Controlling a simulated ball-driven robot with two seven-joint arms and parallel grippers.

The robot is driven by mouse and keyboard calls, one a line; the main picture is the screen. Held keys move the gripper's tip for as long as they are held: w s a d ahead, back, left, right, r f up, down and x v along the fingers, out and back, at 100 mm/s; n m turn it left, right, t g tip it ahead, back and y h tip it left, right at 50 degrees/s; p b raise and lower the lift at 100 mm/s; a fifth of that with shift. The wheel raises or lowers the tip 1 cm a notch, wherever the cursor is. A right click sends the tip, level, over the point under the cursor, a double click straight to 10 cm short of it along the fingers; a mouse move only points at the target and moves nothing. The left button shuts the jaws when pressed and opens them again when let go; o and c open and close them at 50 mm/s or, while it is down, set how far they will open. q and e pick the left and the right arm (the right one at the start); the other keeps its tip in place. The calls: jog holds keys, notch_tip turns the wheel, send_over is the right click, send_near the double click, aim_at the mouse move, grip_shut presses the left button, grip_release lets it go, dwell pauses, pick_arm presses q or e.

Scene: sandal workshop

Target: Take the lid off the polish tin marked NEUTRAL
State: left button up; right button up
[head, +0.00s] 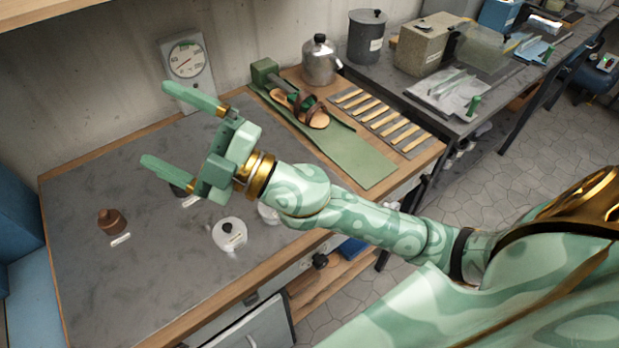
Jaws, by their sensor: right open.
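Several small round tins with knobbed lids are on the grey bench top. A brown tin (112,222) sits at the left with a white label in front of it. A white tin (229,235) with a black knob sits near the front edge. A pale tin (267,213) is partly hidden by my right arm. A dark tin (179,190) is mostly hidden behind my right gripper. The label writing is too small to read, so I cannot tell which is NEUTRAL. My right gripper (155,124) is open and empty above the bench. My left gripper is out of view.
A dial gauge (187,62) stands by the wall. A metal can (320,62) stands behind. The bench's left part is mostly clear.

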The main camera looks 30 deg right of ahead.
jog(key=s+a+n+g+y, duration=0.3)
jog(key=a+n+g+y, duration=0.2)
jog(key=n+g, duration=0.4)
notch_tip(320, 180, down, 9)
jog(key=d+n+g+h, duration=0.1)
jog(key=n+g+h, duration=0.4)
jog(key=g+h, duration=0.25)
jog(key=w+d+f+m+h, duration=0.1)
jog(key=w+d+m+h, duration=0.2)
jog(key=d, duration=0.6)
jog(key=w+d+f+m+h, duration=0.1)
jog(key=d+m+h, duration=0.1)
jog(key=d+h, duration=0.55)
jog(key=w+d+f+m+h, duration=0.1)
jog(key=w+d+m+h, duration=0.15)
jog(key=d, duration=0.85)
notch_tip(320, 180, down, 10)
jog(key=shift+r+b, duration=0.15)
jog(key=shift+b, duration=0.7)
jog(key=shift+w+f+b, duration=0.1)
jog(key=shift+f+b, duration=0.45)
jog(key=shift+f, duration=2.25)
jog(key=c, duration=1)
